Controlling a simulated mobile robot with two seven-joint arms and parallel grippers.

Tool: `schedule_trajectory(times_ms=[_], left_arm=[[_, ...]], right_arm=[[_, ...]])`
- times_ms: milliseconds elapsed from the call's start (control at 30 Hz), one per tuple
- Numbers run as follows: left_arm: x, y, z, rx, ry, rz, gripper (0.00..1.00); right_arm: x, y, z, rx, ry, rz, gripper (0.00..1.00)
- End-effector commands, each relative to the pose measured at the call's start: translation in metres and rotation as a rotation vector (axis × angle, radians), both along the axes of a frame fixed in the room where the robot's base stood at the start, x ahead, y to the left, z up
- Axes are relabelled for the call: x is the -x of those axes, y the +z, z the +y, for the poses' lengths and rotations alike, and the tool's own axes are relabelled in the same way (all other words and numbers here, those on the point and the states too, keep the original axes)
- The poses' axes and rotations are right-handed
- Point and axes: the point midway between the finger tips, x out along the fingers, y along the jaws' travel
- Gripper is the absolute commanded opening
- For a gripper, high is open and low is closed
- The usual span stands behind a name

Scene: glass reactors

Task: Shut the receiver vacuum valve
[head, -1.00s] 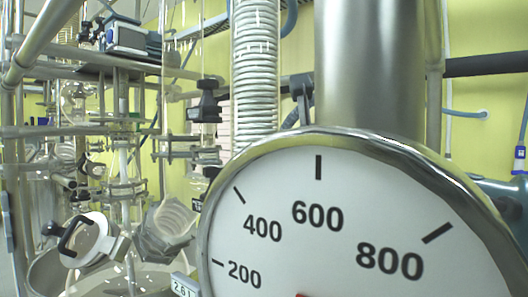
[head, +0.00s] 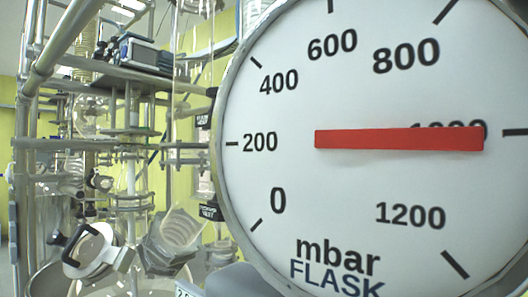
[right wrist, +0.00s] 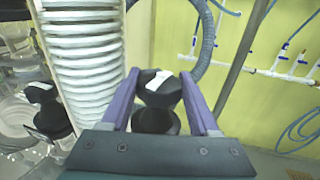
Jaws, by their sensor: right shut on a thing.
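In the right wrist view, my right gripper (right wrist: 160,74) has its two purple fingers on either side of a black faceted valve knob (right wrist: 158,92) with a white bar mark on top. The gripper is shut on this knob. The white bar lies slantwise across the knob. Below it, a round dark part (right wrist: 156,121) shows between the fingers. No label shows that this is the receiver vacuum valve. In the head view the knob and my right gripper are not visible. My left gripper is in neither view now.
A large gauge marked FLASK (head: 340,205) fills the head view's right side, its red pointer near 1000 mbar. A ribbed white column (right wrist: 88,70) stands left of my right gripper. A grey corrugated hose (right wrist: 205,45) hangs behind. Glassware and metal framing (head: 120,140) crowd the left.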

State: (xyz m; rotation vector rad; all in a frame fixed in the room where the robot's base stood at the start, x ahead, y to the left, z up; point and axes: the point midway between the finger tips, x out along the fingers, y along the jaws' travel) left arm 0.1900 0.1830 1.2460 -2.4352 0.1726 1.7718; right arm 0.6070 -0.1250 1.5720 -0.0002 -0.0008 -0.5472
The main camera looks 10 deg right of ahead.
Motion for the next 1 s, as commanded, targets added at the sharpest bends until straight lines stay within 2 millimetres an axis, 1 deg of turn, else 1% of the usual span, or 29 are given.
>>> schedule_trajectory(times_ms=[233,267,500,533,1000], left_arm=[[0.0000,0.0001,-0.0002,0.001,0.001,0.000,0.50],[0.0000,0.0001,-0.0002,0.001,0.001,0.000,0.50],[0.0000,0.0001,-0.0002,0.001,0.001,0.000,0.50],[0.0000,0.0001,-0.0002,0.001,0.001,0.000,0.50],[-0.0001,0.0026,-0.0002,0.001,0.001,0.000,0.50]], right_arm=[[-0.0002,-0.0008,-0.0003,-0.002,0.000,0.003,0.06],[-0.0001,-0.0009,-0.0004,-0.002,0.000,0.003,0.63],[-0.0002,-0.0007,-0.0005,-0.001,0.000,0.002,0.90],[-0.0002,-0.0007,-0.0005,-0.001,0.000,0.002,0.92],[-0.0003,0.0001,-0.0007,-0.001,0.007,0.002,0.92]])
